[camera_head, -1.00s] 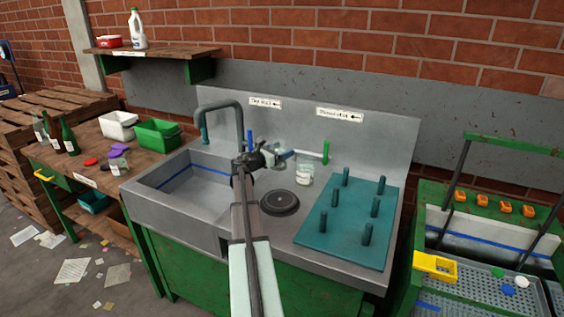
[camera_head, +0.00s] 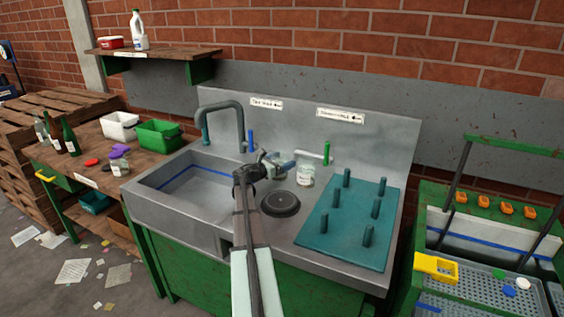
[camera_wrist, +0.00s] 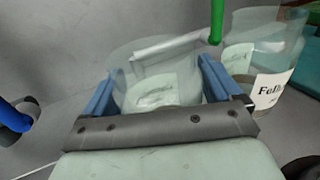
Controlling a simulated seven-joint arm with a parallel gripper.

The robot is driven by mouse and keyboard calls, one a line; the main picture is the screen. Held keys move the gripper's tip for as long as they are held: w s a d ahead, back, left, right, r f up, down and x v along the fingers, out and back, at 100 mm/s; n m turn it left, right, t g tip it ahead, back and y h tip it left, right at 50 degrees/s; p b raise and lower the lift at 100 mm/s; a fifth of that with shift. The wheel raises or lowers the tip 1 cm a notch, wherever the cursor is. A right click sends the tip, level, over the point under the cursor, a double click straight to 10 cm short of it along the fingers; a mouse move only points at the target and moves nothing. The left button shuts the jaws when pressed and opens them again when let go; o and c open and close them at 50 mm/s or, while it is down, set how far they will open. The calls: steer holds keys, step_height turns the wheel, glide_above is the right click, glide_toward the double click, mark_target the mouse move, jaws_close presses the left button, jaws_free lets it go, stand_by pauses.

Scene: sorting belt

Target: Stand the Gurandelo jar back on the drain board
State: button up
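A clear glass jar (camera_wrist: 160,90) with a pale label is between my gripper's two blue fingers in the wrist view. My gripper (camera_head: 276,165) appears shut on it, with a finger against each side. In the head view the jar (camera_head: 275,172) is small and partly hidden by my gripper. Its label is too faint to read. A second clear jar (camera_head: 306,175) stands upright to the right; its label in the wrist view (camera_wrist: 272,92) begins "Foll". The teal drain board (camera_head: 325,247) with several upright pegs lies right of both jars, with no jar on it.
A dark round disc (camera_head: 281,203) sits on the counter below my gripper. The sink basin (camera_head: 190,190) and grey tap (camera_head: 238,110) are to the left. A green-framed bench (camera_head: 490,230) is at right.

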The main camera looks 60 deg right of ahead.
steer(key=shift+o, duration=0.7)
steer(key=shift+r, duration=0.2)
steer(key=v, duration=1.2)
